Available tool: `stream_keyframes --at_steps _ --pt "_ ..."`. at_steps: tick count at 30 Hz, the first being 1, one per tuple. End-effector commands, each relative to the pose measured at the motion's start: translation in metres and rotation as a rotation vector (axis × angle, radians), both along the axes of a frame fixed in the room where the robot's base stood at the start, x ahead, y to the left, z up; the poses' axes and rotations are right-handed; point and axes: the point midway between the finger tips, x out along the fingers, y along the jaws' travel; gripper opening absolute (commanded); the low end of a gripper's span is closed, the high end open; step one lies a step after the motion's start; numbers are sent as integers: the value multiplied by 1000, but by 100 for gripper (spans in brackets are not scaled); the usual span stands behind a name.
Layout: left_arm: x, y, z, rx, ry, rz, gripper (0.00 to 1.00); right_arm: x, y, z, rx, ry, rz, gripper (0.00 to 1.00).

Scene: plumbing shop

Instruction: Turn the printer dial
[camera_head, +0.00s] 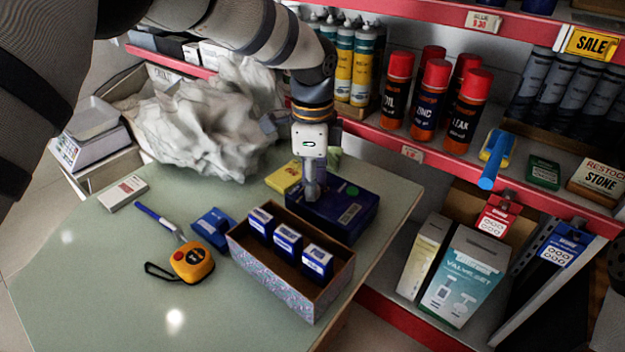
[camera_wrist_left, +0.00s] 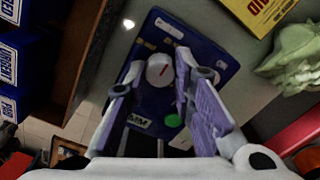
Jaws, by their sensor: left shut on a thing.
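The printer (camera_head: 352,218) is a dark blue box on the table, behind the cardboard box of small blue cartons. In the left wrist view the printer (camera_wrist_left: 218,62) shows a white round dial (camera_wrist_left: 160,72) with a red mark, and a green dot beside it. My left gripper (camera_head: 313,190) points down onto the printer's top. In the left wrist view my left gripper (camera_wrist_left: 161,70) has its two fingers on either side of the dial, shut on it. In the head view the gripper hides the dial. My right gripper is not in view.
The patterned cardboard box (camera_head: 318,305) with blue cartons stands just in front of the printer. A yellow box (camera_head: 284,177) and crumpled plastic (camera_head: 205,125) lie to the left and behind. An orange tape measure (camera_head: 192,262) is nearer. Red-edged shelves (camera_head: 405,152) rise behind. The table's front left is clear.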

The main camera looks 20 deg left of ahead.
Motion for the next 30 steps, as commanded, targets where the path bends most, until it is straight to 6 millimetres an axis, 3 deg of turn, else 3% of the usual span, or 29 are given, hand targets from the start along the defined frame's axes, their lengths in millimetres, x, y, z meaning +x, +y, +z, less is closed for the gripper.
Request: stream_keyframes --at_steps 8,9,12,23,30 --pt "0 0 -1 -1 2 0 0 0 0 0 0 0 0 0" --pt "0 0 -1 -1 2 0 25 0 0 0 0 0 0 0" --pt "0 0 -1 -1 2 0 44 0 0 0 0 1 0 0" --pt "1 0 8 -1 -2 1 44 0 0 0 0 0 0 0" --pt "1 0 71 -1 -4 2 44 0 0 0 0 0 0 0"
